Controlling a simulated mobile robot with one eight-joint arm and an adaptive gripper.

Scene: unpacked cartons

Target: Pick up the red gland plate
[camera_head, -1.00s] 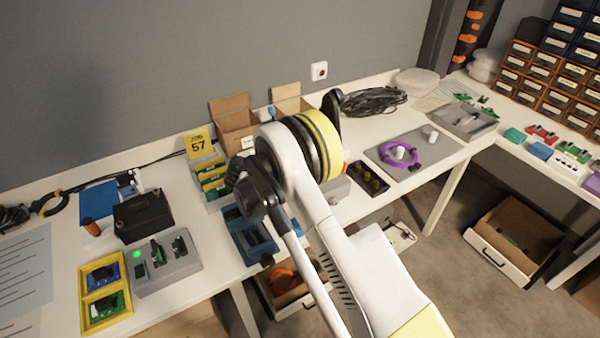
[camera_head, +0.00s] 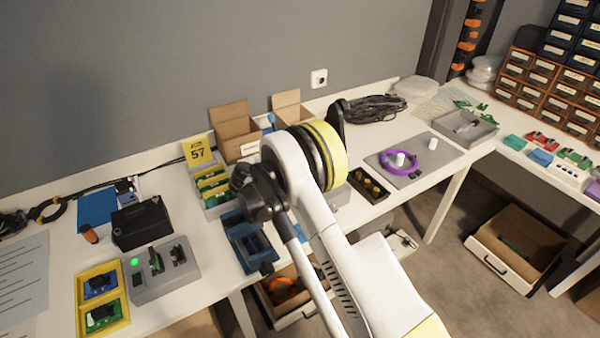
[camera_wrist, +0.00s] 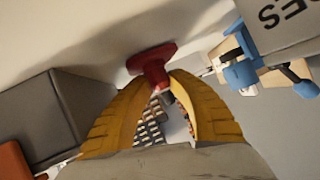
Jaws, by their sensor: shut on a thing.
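The red gland plate (camera_wrist: 152,60) shows in the wrist view as a red flanged piece at the tips of my yellow-fingered gripper (camera_wrist: 160,82). The fingers are closed on its narrower part, and its wide flange faces away from the fingers. The flange is close to a pale surface (camera_wrist: 80,30); I cannot tell whether it touches it. In the head view my arm hides the gripper and the plate.
In the wrist view a dark grey box (camera_wrist: 45,115) is at left and a blue-and-white part (camera_wrist: 240,72) at right. In the head view, a blue tray (camera_head: 247,243), two open cartons (camera_head: 236,128) and a dark tray (camera_head: 369,187) are close around my arm.

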